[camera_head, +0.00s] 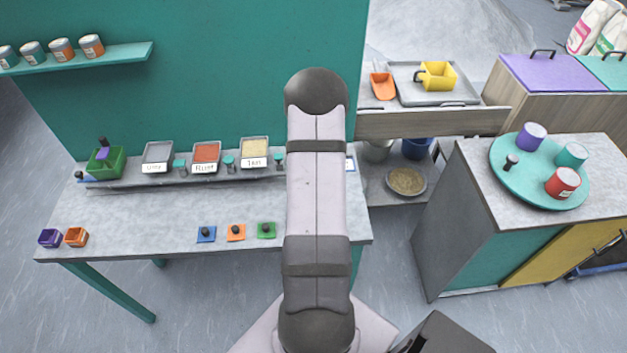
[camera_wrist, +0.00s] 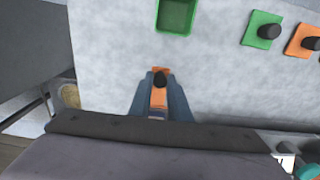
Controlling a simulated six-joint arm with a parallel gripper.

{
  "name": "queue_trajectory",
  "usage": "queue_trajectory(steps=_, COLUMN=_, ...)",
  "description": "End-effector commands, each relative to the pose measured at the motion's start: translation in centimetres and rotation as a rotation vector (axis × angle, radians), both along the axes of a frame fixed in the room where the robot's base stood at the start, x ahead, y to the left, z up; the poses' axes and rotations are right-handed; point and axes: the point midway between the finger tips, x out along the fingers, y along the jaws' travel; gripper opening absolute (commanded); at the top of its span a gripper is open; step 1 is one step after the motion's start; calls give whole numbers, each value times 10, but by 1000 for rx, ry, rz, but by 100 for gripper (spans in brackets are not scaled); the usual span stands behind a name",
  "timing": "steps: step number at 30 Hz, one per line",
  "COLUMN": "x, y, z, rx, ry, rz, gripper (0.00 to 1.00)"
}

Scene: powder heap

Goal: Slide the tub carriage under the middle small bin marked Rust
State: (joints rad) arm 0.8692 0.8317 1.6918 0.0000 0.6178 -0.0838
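The tub carriage, a green tub (camera_head: 105,163), stands at the left end of the rail (camera_head: 115,183), left of all three small bins. A purple part and a black knob show at it. The middle small bin (camera_head: 206,152), marked Rust, holds reddish powder. A grey-filled bin (camera_head: 158,154) is on its left and a tan-filled bin (camera_head: 254,149) on its right. The arm hides my gripper in the head view. In the wrist view my gripper (camera_wrist: 160,78) points at the tabletop. An orange piece with a black knob shows between its fingers; I cannot tell whether it is gripped.
A blue plate (camera_head: 206,234), orange plate (camera_head: 236,232) and green plate (camera_head: 266,230) with knobs lie on the table. Purple (camera_head: 50,238) and orange (camera_head: 76,237) tubs stand front left. Another green tub (camera_wrist: 176,14) shows in the wrist view. The left-centre tabletop is clear.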

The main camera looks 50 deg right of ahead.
Motion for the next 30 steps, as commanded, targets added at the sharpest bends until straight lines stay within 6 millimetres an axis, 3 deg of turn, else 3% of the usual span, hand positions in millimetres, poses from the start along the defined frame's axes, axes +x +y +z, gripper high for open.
queue_trajectory(steps=8, x=5, y=5, z=0, rx=0, ry=0, rz=2, gripper=0)
queue_trajectory(steps=30, x=43, y=43, z=0, rx=0, ry=0, rz=2, gripper=0)
